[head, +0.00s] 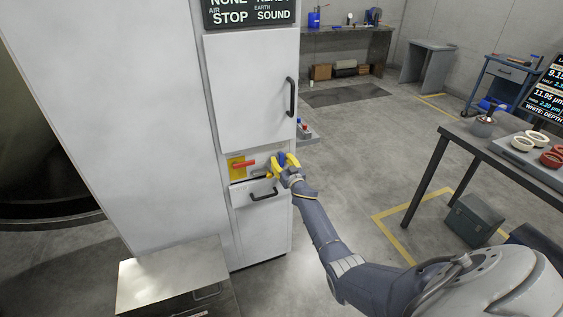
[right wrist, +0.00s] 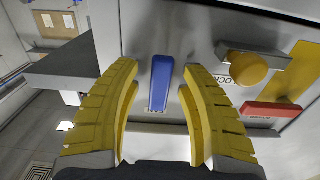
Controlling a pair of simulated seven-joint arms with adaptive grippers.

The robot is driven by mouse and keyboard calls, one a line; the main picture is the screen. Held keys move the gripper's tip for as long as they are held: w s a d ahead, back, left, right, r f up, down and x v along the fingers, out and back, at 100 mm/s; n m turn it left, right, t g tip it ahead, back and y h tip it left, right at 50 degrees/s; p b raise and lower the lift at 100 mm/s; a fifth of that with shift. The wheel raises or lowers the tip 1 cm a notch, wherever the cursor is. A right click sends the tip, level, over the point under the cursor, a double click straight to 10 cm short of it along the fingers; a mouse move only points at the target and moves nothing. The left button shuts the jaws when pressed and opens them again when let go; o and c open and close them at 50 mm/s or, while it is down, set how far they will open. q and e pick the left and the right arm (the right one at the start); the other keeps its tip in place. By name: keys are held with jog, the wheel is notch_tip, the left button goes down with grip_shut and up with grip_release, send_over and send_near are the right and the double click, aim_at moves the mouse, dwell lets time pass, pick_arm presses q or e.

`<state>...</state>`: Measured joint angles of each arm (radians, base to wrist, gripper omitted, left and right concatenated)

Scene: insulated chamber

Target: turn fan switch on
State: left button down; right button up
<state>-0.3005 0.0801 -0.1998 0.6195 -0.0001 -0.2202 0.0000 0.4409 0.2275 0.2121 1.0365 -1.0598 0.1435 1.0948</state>
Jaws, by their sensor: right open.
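A blue switch lever (right wrist: 160,82) stands on the grey control panel of the white cabinet (head: 155,90). A small label at its lower end is too small to read, so I cannot tell for sure that it is the fan switch. My right gripper (head: 286,160) is at the panel, with its yellow fingers open. In the right wrist view, the fingers (right wrist: 160,68) stand on both sides of the blue lever, with gaps showing. My left gripper is out of view.
Beside the lever are a yellow knob (right wrist: 248,68) and a red handle (right wrist: 270,110), also seen as a red bar (head: 245,164) in the head view. Cabinet doors with black handles (head: 290,97) lie above and below. A metal box (head: 172,272) stands in front.

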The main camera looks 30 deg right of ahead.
aim_at(286, 151)
jog(key=shift+c, duration=0.3)
grip_shut()
jog(key=shift+n, duration=0.4)
jog(key=n, duration=0.2)
jog(key=d+n, duration=0.1)
jog(key=shift+s+r+n, duration=0.1)
jog(key=shift+r+n, duration=0.05)
jog(key=shift+n, duration=0.25)
jog(key=n, duration=0.3)
jog(key=d+n, duration=0.1)
jog(key=shift+s+r, duration=0.1)
jog(key=shift+r, duration=0.15)
jog(key=shift+d+r+n, duration=0.1)
jog(key=shift+r+n, duration=0.25)
jog(key=shift+n, duration=1.2)
jog(key=shift+d+r+n, duration=0.15)
jog(key=shift+r+n, duration=0.15)
jog(key=shift+n, duration=1.3)
jog(key=shift+d+r+n, duration=0.1)
jog(key=shift+r+n, duration=0.25)
jog(key=shift+n, duration=1.2)
